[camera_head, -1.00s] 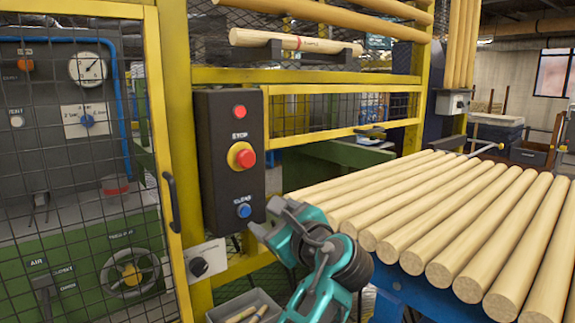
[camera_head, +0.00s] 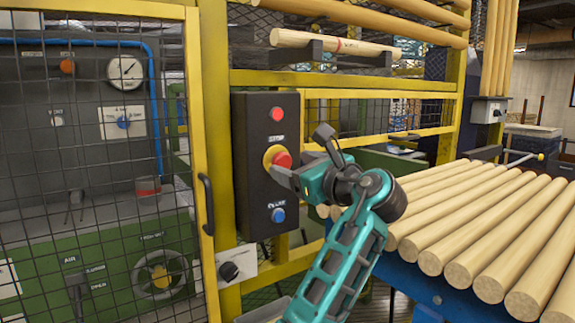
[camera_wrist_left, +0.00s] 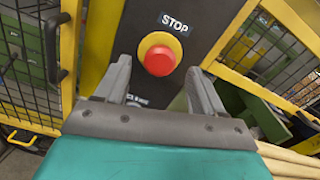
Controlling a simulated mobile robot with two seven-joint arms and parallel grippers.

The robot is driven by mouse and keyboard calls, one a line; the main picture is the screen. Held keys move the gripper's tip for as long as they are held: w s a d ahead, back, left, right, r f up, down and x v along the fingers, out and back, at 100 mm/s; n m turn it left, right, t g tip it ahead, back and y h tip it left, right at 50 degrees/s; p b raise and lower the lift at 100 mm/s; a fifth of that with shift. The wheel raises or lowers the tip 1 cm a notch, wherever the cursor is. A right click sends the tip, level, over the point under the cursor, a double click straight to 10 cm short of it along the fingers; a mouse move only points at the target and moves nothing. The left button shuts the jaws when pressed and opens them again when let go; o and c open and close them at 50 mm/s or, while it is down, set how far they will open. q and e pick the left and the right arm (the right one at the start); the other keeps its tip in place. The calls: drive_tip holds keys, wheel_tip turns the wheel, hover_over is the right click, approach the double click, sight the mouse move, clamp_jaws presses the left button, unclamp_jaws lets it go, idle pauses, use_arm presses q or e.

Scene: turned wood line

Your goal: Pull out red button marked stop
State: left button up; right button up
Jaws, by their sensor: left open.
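The red stop button (camera_head: 282,160) sits on a yellow collar on a black control box (camera_head: 252,205), under a label that reads STOP. In the left wrist view the red button (camera_wrist_left: 159,60) lies just beyond the fingertips, between their lines, with the STOP label (camera_wrist_left: 174,23) above it. My left gripper (camera_head: 302,155) is open, with one finger above and one below the button's height in the head view. It also shows in the left wrist view (camera_wrist_left: 160,75), with nothing between its fingers. Whether a finger touches the button I cannot tell. My right gripper is not in view.
A red lamp (camera_head: 277,114) is above the button and a blue button (camera_head: 278,215) below it. A yellow-framed mesh door (camera_head: 197,130) with a dark handle stands at left. Turned wood rods (camera_head: 470,235) lie in a row at right.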

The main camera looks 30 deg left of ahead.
sight(285, 162)
use_arm(q)
drive_tip(key=shift+x, duration=1.7)
clamp_jaws()
